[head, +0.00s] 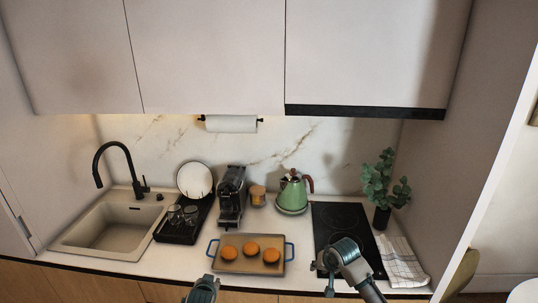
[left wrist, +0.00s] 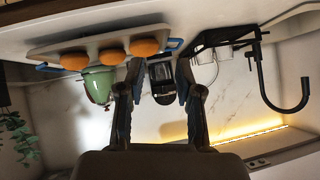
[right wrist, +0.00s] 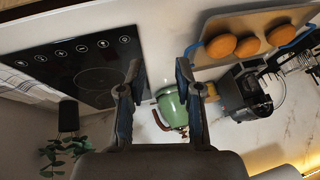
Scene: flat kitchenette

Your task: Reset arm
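My left gripper (head: 203,290) shows at the bottom edge of the head view, in front of the counter and below the tray. In the left wrist view its two fingers (left wrist: 153,82) stand apart with nothing between them. My right gripper (head: 330,272) is over the front of the counter near the hob's left edge. In the right wrist view its fingers (right wrist: 160,78) are also apart and empty. Both wrist views show the kitchen upside down.
A tray (head: 231,267) with blue handles holds three orange-brown round items near the counter's front. Behind are a green kettle (head: 292,192), a coffee machine (head: 231,197) and a dish rack (head: 183,230). The sink (head: 110,232) is left; the hob (head: 338,220), plant (head: 384,180) and cloth (head: 402,261) are right.

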